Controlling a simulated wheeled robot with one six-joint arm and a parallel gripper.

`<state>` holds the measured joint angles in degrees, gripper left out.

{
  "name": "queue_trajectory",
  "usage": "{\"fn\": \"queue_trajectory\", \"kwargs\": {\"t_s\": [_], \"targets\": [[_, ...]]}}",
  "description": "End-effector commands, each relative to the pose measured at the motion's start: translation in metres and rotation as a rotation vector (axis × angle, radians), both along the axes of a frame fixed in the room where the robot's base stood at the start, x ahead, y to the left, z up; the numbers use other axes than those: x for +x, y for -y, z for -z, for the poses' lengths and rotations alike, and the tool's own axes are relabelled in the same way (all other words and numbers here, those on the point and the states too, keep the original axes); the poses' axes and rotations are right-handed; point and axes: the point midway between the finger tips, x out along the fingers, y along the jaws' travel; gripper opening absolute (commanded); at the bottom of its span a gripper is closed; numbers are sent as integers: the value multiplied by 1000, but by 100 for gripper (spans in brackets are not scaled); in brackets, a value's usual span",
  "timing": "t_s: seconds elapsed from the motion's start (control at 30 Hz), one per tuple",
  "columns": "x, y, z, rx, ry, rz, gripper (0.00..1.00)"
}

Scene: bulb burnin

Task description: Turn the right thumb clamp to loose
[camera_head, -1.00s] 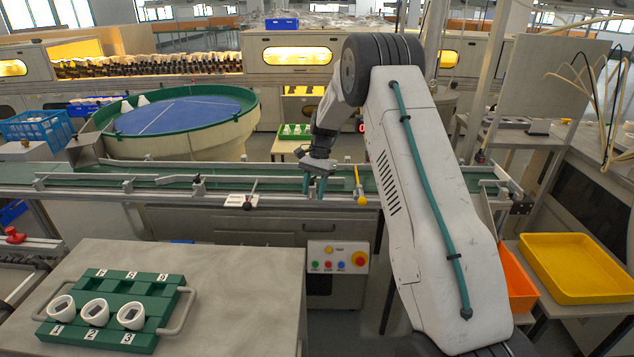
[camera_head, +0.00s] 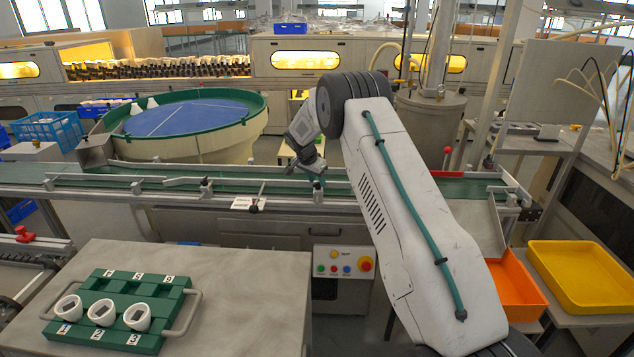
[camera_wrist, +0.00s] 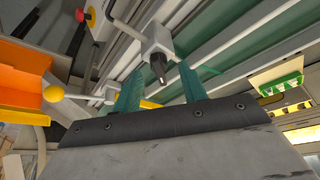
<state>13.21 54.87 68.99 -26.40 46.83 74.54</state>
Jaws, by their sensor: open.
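My gripper (camera_head: 318,190) is over the front rail of the green conveyor, mostly edge-on and small in the head view. In the wrist view my gripper (camera_wrist: 160,90) has its two teal fingers apart with nothing between the pads. A pale metal clamp block with a dark thumb knob (camera_wrist: 158,66) lies just past the fingertips, roughly centred between them; contact cannot be told. I take it for the right thumb clamp. Another clamp (camera_head: 206,188) with a dark top stands farther left on the rail.
A yellow ball knob (camera_wrist: 54,92) is left of the fingers in the wrist view. A red-knobbed lever (camera_head: 447,151) stands right of my arm. A white tag (camera_head: 245,203) hangs on the front rail. A button panel (camera_head: 343,262) is below the conveyor.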

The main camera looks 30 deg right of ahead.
Motion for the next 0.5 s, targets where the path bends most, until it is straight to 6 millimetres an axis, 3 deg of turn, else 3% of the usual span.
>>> {"fn": "queue_trajectory", "kwargs": {"t_s": [0.13, 0.4, 0.5], "targets": [[1, 4, 10, 0, 0, -1, 42], [2, 4, 11, 0, 0, -1, 42], [2, 4, 11, 0, 0, -1, 17]]}}
